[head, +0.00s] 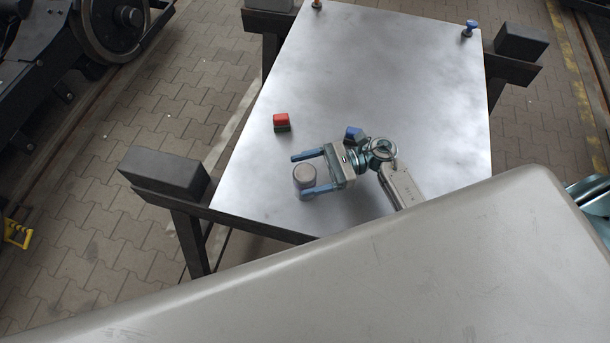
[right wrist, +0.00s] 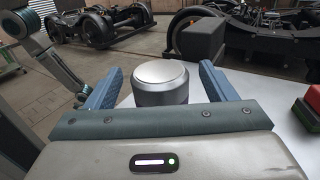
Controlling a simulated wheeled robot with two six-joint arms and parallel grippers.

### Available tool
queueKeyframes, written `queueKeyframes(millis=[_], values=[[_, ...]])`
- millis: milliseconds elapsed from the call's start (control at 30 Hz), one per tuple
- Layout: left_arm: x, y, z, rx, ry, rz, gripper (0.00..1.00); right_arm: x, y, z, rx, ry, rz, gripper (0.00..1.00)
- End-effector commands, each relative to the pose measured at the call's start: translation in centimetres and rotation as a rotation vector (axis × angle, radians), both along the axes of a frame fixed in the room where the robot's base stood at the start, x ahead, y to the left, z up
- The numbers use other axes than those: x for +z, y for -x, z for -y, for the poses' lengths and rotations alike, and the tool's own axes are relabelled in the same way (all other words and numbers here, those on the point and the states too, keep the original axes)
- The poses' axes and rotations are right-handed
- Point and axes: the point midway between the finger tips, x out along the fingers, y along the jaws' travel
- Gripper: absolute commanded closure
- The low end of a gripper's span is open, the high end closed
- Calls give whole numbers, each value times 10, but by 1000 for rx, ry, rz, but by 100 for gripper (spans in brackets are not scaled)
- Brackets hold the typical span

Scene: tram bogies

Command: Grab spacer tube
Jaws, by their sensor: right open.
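The spacer tube appears to be the short grey cylinder (head: 304,175) standing upright on the metal table near its front left edge. In the right wrist view the cylinder (right wrist: 161,82) has a smooth, pale top and stands between the two blue fingers. My right gripper (head: 299,177) is open, with one finger on the far side of the cylinder and one on the near side. In the right wrist view my right gripper (right wrist: 161,68) shows a small gap beside the cylinder. The near finger partly hides its lower side in the head view.
The metal table (head: 400,70) is mostly clear. A red-topped block (head: 282,121) stands beyond the gripper, and a blue block (head: 353,133) close behind my right wrist. A blue knob (head: 469,28) and an orange one (head: 316,4) stand at the far corners. Dark beams (head: 165,172) flank the table.

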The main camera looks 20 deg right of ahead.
Motion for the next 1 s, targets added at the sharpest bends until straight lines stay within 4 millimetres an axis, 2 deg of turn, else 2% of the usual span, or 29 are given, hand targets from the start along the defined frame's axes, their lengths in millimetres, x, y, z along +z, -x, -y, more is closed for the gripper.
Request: queueKeyframes(millis=[33,200,467,700,733,1000], values=[[11,0,0,0,0,0,27,7,0,-7,-1,-5,-2,23],[17,0,0,0,0,0,27,3,-1,-23,-1,-1,-1,23],[16,0,0,0,0,0,27,0,-1,-24,0,0,0,23],[16,0,0,0,0,0,27,0,-1,-24,0,0,0,70],[16,0,0,0,0,0,27,0,-1,-24,0,0,0,74],[15,0,0,0,0,0,27,1,-1,-24,-1,0,1,74]])
